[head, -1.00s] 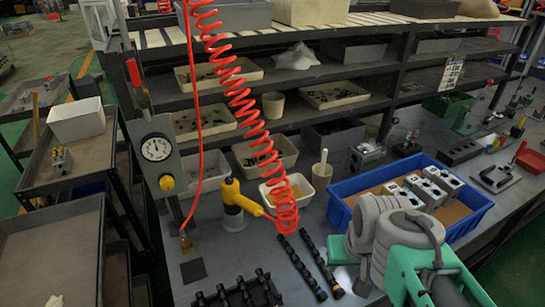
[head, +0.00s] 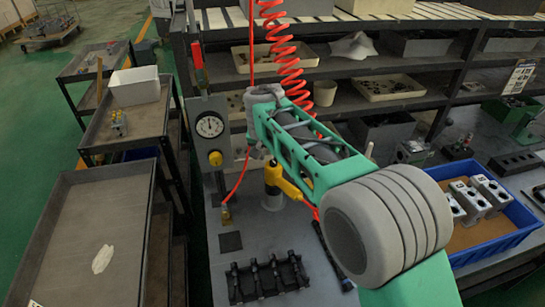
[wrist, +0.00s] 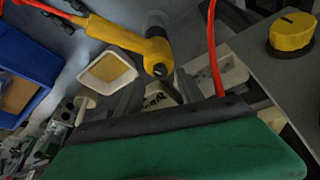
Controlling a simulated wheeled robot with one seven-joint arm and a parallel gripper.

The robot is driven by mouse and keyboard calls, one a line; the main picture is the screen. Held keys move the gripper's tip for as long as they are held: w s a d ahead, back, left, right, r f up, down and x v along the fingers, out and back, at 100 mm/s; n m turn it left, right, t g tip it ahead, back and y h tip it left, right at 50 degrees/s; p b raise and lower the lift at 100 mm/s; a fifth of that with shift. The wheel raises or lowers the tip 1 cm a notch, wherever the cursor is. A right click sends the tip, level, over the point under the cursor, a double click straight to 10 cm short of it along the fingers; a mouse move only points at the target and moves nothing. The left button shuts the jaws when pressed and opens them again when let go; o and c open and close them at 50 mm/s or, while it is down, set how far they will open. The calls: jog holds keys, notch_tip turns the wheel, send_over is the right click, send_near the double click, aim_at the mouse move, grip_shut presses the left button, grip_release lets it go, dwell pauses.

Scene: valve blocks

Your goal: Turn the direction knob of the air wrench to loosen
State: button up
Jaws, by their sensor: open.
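The yellow air wrench (head: 277,180) is on the grey workbench, partly hidden behind my arm in the head view. In the wrist view the air wrench (wrist: 118,37) lies across the upper middle, with a red hose at its left end. Its direction knob is too small to make out. My gripper (wrist: 157,80) is open and empty; its dark fingers point toward the wrench, apart from it. In the head view my green arm reaches up and left above the bench, and the gripper's fingers are hidden.
A gauge panel (head: 209,127) with a yellow knob (head: 215,158) stands left of the wrench; the knob also shows in the wrist view (wrist: 291,33). A coiled red hose (head: 283,45) hangs behind my arm. A black rack (head: 268,279) lies in front, and a blue bin (head: 510,232) is at right.

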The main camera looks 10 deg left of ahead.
aim_at(273, 161)
jog(key=shift+x, duration=1.6)
jog(key=shift+c, duration=0.4)
